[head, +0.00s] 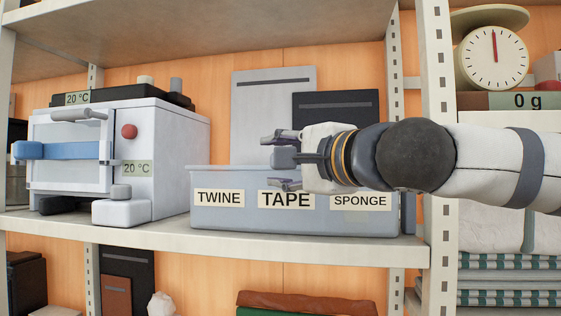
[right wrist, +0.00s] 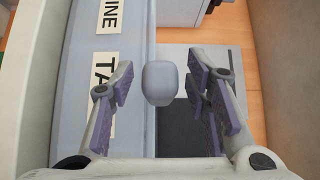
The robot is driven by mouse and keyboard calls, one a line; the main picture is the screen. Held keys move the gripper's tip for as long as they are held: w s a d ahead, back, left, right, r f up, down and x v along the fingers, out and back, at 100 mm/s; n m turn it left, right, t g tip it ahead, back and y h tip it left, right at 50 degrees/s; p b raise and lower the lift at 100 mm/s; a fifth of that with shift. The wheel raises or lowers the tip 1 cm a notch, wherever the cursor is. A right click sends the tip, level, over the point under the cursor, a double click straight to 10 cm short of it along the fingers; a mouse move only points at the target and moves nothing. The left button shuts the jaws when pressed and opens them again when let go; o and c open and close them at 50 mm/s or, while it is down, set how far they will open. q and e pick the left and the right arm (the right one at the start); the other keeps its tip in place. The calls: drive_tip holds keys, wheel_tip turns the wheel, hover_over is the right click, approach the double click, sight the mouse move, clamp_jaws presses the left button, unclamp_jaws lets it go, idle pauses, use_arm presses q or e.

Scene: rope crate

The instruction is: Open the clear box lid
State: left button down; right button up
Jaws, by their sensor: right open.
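The clear box (head: 238,222) is a pale blue-grey bin on the shelf, with TWINE, TAPE and SPONGE labels on its front. A grey rounded knob (head: 284,158) shows just above its front top edge, and it also shows in the right wrist view (right wrist: 160,82). My right gripper (head: 275,162) comes in from the right above the box front, its fingers pointing left. In the right wrist view its open purple-padded fingers (right wrist: 163,102) lie on either side of the knob, with gaps to both pads. The lid is mostly hidden, and I cannot tell how it lies. My left gripper is out of view.
A white oven-like device (head: 165,165) with a blue handle bar stands left of the box. Grey and black panels (head: 262,88) stand behind the box. A shelf post (head: 437,90) rises to the right, close to my right arm. A scale (head: 493,57) is beyond it.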

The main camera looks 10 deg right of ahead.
clamp_jaws()
drive_tip(key=w+r+m+g, duration=0.1)
drive_tip(key=r, duration=0.2)
drive_tip(key=w+r+m+g, duration=0.1)
drive_tip(key=r, duration=0.2)
drive_tip(key=d+r+m+g+h, duration=0.1)
drive_tip(key=r, duration=0.2)
drive_tip(key=shift+w+r, duration=0.25)
drive_tip(key=shift+w, duration=0.15)
drive_tip(key=shift+w+r+g, duration=0.2)
drive_tip(key=shift+r+g, duration=0.15)
drive_tip(key=shift+g, duration=0.15)
unclamp_jaws()
drive_tip(key=v, duration=1.2)
